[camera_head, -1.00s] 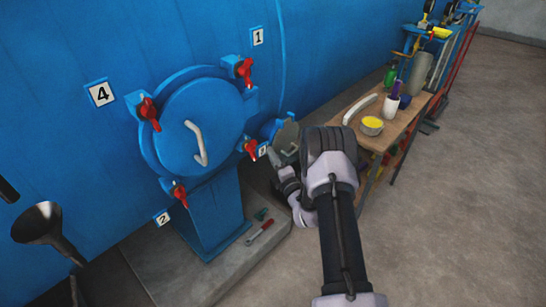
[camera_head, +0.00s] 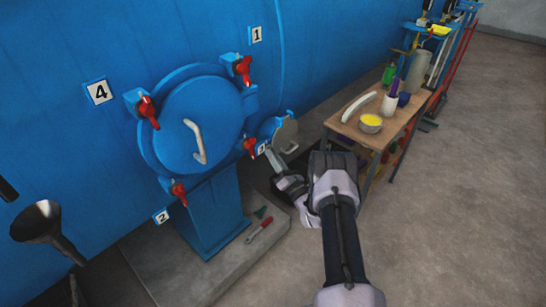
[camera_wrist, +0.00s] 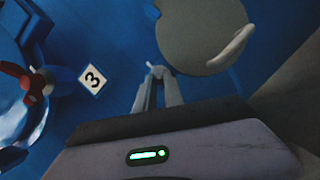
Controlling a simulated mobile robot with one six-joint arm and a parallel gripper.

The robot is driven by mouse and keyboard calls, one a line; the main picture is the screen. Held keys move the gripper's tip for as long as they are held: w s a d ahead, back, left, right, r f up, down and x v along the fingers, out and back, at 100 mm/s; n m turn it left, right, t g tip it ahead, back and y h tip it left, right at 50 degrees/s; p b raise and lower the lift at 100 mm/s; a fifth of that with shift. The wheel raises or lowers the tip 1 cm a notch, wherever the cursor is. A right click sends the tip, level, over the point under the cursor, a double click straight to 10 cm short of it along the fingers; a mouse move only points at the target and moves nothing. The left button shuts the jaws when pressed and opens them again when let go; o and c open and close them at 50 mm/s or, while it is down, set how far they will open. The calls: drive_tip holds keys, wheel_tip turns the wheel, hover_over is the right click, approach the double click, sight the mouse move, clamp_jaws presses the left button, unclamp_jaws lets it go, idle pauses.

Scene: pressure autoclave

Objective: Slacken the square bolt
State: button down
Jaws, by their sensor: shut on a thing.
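The square bolt (camera_wrist: 158,69) is a small pale piece at the fingertips, at the lower left edge of a round grey cover (camera_wrist: 195,35) with a pale handle. My gripper (camera_wrist: 153,75) is shut on it, and the fingers hide most of the bolt. In the head view my gripper (camera_head: 270,150) reaches left to the small grey cover (camera_head: 286,134) beside the label 3 (camera_head: 262,148). The bolt cannot be made out in that view.
A big blue round door (camera_head: 200,125) with red clamps (camera_head: 249,146) stands to the left. A red-handled tool (camera_head: 260,230) lies on the plinth. The floor at right is clear.

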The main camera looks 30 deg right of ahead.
drive_tip(key=shift+n, duration=0.6)
drive_tip(key=c, duration=1.7)
unclamp_jaws()
drive_tip(key=p+v, duration=0.2)
drive_tip(key=v, duration=0.6)
drive_tip(key=p+v, duration=0.3)
drive_tip(key=v, duration=0.6)
drive_tip(key=shift+s+d+f, duration=0.1)
drive_tip(key=shift+d+f, duration=0.05)
drive_tip(key=shift+f, duration=0.15)
